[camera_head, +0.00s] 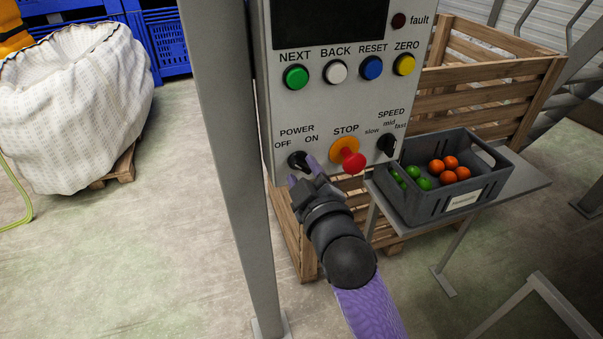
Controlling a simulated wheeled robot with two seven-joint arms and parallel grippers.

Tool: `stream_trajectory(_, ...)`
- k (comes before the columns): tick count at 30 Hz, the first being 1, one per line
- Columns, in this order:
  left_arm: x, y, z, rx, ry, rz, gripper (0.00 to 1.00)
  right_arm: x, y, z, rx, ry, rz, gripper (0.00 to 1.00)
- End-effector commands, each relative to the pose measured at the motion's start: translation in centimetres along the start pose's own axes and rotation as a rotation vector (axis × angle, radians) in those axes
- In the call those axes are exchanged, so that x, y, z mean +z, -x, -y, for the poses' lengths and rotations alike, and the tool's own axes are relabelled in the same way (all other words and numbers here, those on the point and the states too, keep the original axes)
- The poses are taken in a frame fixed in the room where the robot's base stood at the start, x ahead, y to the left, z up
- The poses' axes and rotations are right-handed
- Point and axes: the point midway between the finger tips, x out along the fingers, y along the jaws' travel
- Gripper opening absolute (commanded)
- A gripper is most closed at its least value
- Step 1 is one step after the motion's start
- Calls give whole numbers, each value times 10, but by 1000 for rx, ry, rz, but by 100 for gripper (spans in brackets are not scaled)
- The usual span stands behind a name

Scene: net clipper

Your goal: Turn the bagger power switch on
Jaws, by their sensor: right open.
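The bagger control panel (300,110) is a light grey box on a post. Its power switch (297,160) is a black knob at the lower left, under the labels POWER, OFF and ON. The knob seems turned toward OFF, but the fingers partly cover it. My right gripper (304,171) is open, with its purple-tipped fingers at the knob, one on each side as far as I can see. I cannot tell whether they touch it. My left gripper is not in view.
The red STOP button (353,161) and the speed knob (385,145) sit just right of the power switch. Green, white, blue and yellow buttons are above. A grey crate (425,205) of fruit stands on a shelf at right. A metal post (230,150) stands left.

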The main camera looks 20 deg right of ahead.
Motion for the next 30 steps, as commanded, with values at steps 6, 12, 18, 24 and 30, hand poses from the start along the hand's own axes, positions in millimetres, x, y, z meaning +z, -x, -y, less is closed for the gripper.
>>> stream_trajectory(6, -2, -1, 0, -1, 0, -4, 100, 0, -7, 0, 0, 0, 1, 51)
stream_trajectory(12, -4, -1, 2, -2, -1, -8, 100, 0, -7, 0, -1, 0, 1, 35)
stream_trajectory(18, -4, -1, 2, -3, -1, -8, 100, 0, -7, 0, -1, 0, 1, 0)
stream_trajectory(24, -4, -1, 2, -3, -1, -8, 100, 0, -7, 0, -1, 0, 1, 0)
stream_trajectory(30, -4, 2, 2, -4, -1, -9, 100, -1, -6, -1, -1, -23, 1, 0)
